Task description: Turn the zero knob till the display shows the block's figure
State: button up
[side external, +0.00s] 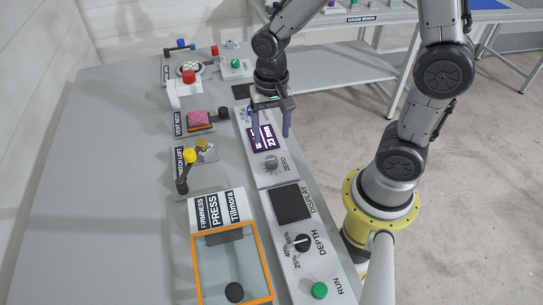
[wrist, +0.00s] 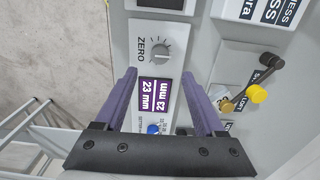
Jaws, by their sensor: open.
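The zero knob (side external: 271,163) is a grey round knob on a light panel, beside the label ZERO. In the wrist view the zero knob (wrist: 158,51) lies just beyond my fingertips, with tick marks around it. In the side view the display (side external: 264,138) is partly behind my fingers. My gripper (side external: 272,139) is open and empty above the display, its purple fingers pointing down; the wrist view also shows my gripper (wrist: 160,74). I cannot identify a separate block bearing a figure.
A yellow-knobbed lever (side external: 189,157) and a pink pad (side external: 200,118) stand left of the panel. Nearer are an orange-framed press (side external: 233,262), a depth knob (side external: 302,242) and a green run button (side external: 320,290). A red button (side external: 188,77) is farther back. The left table is clear.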

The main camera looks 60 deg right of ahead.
aim_at(272, 159)
notch_tip(272, 159, down, 9)
jog(key=shift+f, duration=0.15)
dwell(0.4)
grip_shut()
